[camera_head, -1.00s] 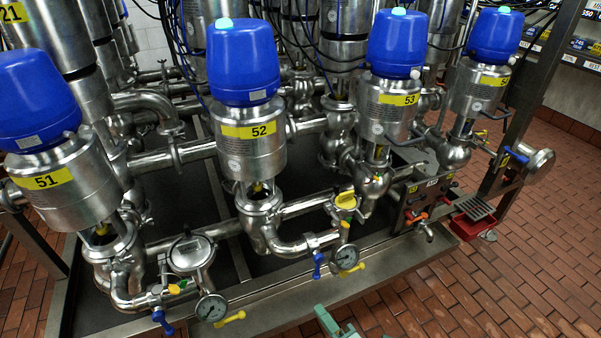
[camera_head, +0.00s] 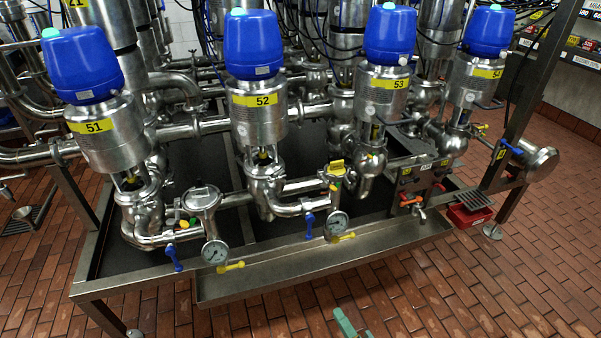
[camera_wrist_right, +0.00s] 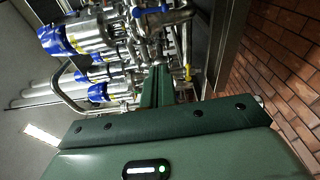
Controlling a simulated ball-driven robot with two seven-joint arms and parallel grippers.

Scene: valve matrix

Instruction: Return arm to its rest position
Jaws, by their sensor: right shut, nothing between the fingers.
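My right gripper (camera_head: 346,322) shows as a small green piece at the bottom edge of the head view, in front of the valve rack and over the brick floor. In the right wrist view its green fingers (camera_wrist_right: 157,87) are together with nothing between them, pointing toward the valve rack, apart from it as far as I can tell. Most of the right arm is outside the head view. My left gripper is in neither view.
The steel valve rack (camera_head: 290,262) holds blue-capped valves, such as 52 (camera_head: 252,45). Gauges (camera_head: 215,252) and yellow handles (camera_head: 231,267) stick out at its front edge. A red container (camera_head: 468,215) sits at its right. The brick floor (camera_head: 420,295) in front is clear.

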